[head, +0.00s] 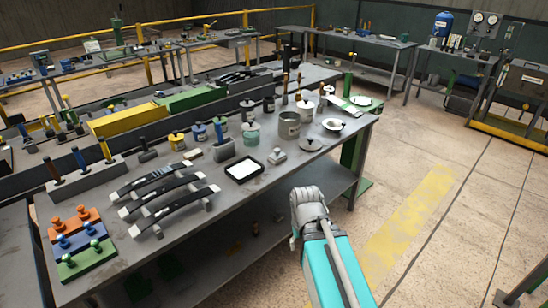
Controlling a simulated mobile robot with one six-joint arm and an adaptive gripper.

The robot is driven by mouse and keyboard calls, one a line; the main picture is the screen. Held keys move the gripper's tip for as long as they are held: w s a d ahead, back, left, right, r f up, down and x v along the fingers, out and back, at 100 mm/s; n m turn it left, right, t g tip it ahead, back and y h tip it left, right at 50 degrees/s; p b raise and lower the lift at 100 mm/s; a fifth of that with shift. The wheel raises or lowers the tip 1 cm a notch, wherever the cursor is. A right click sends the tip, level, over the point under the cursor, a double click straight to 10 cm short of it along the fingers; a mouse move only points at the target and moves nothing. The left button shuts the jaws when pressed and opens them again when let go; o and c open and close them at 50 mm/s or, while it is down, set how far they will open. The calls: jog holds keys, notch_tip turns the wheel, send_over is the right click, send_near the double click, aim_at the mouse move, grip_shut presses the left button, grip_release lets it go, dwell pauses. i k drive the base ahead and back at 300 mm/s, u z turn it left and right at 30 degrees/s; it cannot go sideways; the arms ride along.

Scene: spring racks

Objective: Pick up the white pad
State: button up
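A white pad (243,169) with a dark frame around it lies flat on the grey bench (230,208), near its front edge. In the head view my teal arm, with a grey rounded end, rises from the bottom, in front of the bench and to the right of the pad. The arm's end appears apart from the pad. No gripper fingers can be made out, and nothing visibly covers the pad.
Around the pad stand a small grey block (276,156), a grey pot (289,126) and a green-grey tin (251,134). Curved dark leaf springs (170,205) lie to the left. Open floor (440,190) lies right of the bench.

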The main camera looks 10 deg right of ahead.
aim_at(276, 159)
jog(key=u, duration=0.05)
jog(key=i, duration=0.9)
jog(key=z, duration=0.1)
